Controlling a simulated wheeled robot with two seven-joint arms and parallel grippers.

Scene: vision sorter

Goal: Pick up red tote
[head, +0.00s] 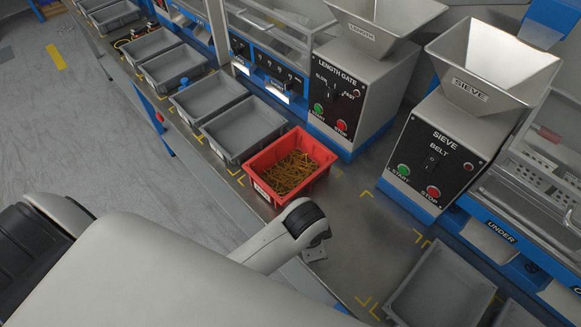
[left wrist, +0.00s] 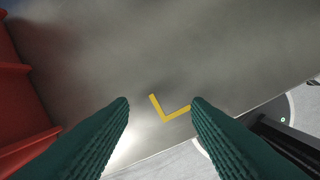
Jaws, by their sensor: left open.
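The red tote (head: 263,190) stands on the grey bench in the head view, holding many thin brass-coloured pieces. It has a pale label on its front side. In the left wrist view its red wall (left wrist: 22,110) shows at the left edge. My left gripper (left wrist: 160,104) is open with its two dark green ribbed fingers apart and nothing between them. It is over bare bench beside the tote, not around it. In the head view my arm reaches just in front of the tote and mostly hides the gripper. My right gripper is not in view.
Several grey totes (head: 243,128) line the bench behind the red one. The length gate machine (head: 338,80) and the sieve machine (head: 446,140) stand to the right. A grey tote (head: 440,290) sits at lower right. Yellow corner marks (left wrist: 166,110) lie on the clear bench between.

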